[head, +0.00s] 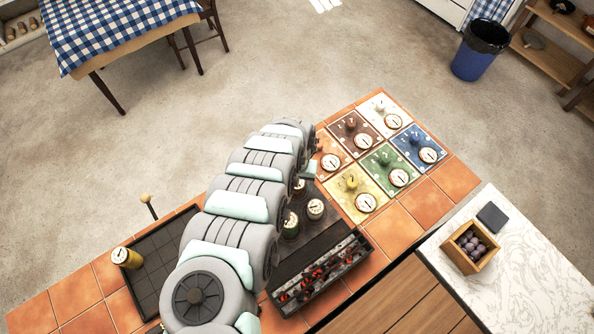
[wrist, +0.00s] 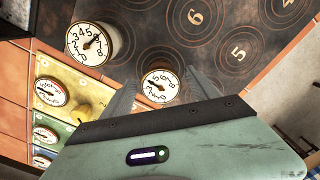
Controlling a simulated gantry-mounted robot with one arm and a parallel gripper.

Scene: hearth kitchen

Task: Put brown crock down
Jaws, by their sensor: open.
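A dark-sided crock with a cream dial lid (wrist: 160,86), likely the brown crock, stands on the dark ringed plate between my gripper's open fingers (wrist: 160,98) in the wrist view. Its side is mostly hidden there, so its colour is hard to tell. In the head view a crock lid (head: 299,186) shows at the edge of my arm, which hides most of that crock and my fingers. I cannot tell whether the fingers touch the crock.
A cream crock (wrist: 93,43) stands close by on the dark ringed plate (wrist: 212,42). A green crock (head: 290,222) is near it. Coloured dial tiles, including yellow (head: 358,192), lie right. A glowing coal trough (head: 318,277) is in front. A yellow crock (head: 127,257) stands far left.

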